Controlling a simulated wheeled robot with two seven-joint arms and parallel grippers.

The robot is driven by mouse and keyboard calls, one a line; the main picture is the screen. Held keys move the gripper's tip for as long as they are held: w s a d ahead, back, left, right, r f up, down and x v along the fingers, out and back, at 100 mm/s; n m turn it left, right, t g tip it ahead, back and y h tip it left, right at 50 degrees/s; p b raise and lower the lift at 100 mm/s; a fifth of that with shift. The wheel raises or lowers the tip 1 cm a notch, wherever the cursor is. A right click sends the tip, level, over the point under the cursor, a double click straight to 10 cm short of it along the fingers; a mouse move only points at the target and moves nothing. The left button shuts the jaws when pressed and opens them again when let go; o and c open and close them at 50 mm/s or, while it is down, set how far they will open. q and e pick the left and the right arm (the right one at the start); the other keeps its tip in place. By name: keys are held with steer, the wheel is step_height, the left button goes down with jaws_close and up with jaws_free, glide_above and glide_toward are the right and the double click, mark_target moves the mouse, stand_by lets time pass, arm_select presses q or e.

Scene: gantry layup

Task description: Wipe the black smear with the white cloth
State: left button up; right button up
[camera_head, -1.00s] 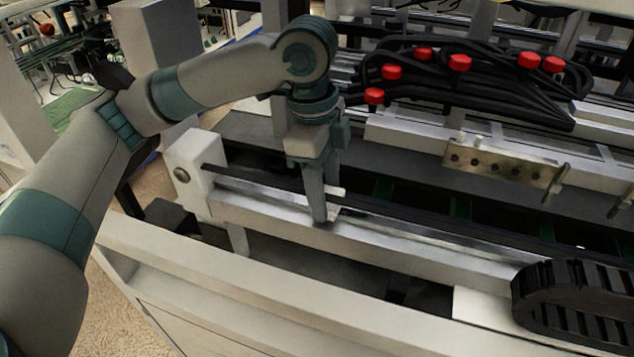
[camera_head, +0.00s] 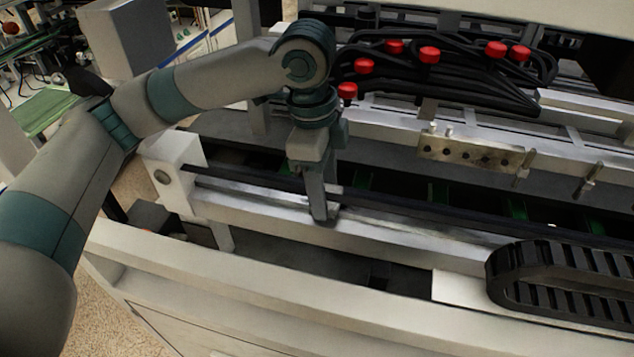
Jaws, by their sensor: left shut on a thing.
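My left gripper (camera_head: 322,214) points down with its fingertips at the pale metal rail (camera_head: 400,233) along the front of the machine. It is shut, and the white cloth between its fingers is almost wholly hidden in this view. The fingertips appear to be at the rail's top surface; contact is hard to tell. I cannot clearly make out the black smear; dark streaks and shadows lie on the rail beside the fingers. My right gripper is not in view.
A white end block (camera_head: 172,172) closes the rail at left. A black cable chain (camera_head: 560,285) stands at lower right. Black hoses with red caps (camera_head: 429,54) and a brass-coloured plate (camera_head: 470,153) lie behind. A pale front panel (camera_head: 250,290) runs along the near side.

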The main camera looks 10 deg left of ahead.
mark_target(353, 210)
arm_select(q)
steer(key=shift+s+d+p, duration=0.1)
steer(key=shift+d+p, duration=0.3)
steer(key=shift+d, duration=0.6)
steer(key=shift+d+f, duration=0.15)
steer(key=shift+s+d, duration=0.1)
steer(key=shift+d, duration=0.05)
steer(key=shift+d+p, duration=0.75)
steer(key=shift+d, duration=1.1)
steer(key=shift+a, duration=0.2)
steer(key=shift+a, duration=1.8)
